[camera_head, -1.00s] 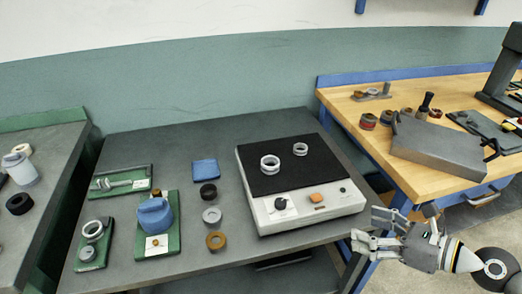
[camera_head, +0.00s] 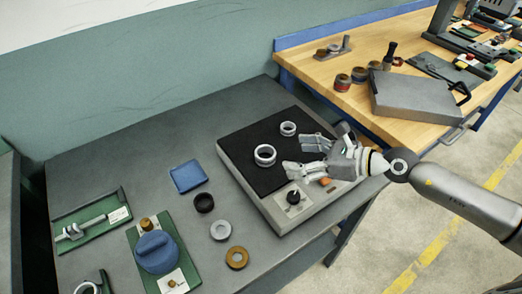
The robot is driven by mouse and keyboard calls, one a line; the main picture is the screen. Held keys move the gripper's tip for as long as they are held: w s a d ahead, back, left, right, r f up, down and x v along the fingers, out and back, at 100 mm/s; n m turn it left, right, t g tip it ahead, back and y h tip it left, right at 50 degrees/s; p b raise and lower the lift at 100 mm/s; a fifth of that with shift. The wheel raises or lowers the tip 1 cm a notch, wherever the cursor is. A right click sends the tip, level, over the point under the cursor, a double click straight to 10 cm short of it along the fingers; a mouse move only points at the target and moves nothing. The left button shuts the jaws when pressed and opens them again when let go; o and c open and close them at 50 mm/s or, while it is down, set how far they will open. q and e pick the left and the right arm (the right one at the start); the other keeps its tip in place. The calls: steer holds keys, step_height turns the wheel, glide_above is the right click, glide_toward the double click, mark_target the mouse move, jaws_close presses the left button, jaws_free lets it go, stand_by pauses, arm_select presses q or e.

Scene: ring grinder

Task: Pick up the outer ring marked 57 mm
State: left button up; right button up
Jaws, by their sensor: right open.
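Two silver rings rest on the black pad of a grey-white machine (camera_head: 287,217). One ring (camera_head: 265,155) is nearer and looks larger; the other ring (camera_head: 288,129) is farther back. I cannot read a 57 mm marking on either. My right gripper (camera_head: 294,157) reaches in from the right over the pad. Its fingers are spread and empty, with their tips just right of the nearer ring and in front of the farther one. I cannot tell its height over the pad. My left gripper is not in view.
On the grey table are a black ring (camera_head: 204,203), a grey ring (camera_head: 220,230), a brown ring (camera_head: 237,258), a blue cloth (camera_head: 188,176), a caliper (camera_head: 90,226) on a green tray and a blue round object (camera_head: 156,252). A grey case (camera_head: 418,97) lies on the wooden bench.

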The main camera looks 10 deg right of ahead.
mark_target(258, 151)
steer(key=x, duration=0.3)
steer(key=shift+w+a+p, duration=0.2)
steer(key=shift+a+p, duration=0.15)
steer(key=shift+w+a+f, duration=0.15)
steer(key=shift+w+a, duration=0.1)
steer(key=shift+w, duration=0.05)
steer(key=p+x, duration=0.1)
steer(key=x, duration=0.2)
steer(key=shift+w+a+f, duration=0.1)
steer(key=shift+w, duration=0.1)
steer(key=shift+w+a+f+p, duration=0.25)
steer(key=shift+a+f+p, duration=0.05)
steer(key=shift+a+f, duration=0.05)
steer(key=shift+c, duration=0.3)
steer(key=c, duration=1.2)
steer(key=shift+o, duration=0.2)
steer(key=shift+r, duration=0.1)
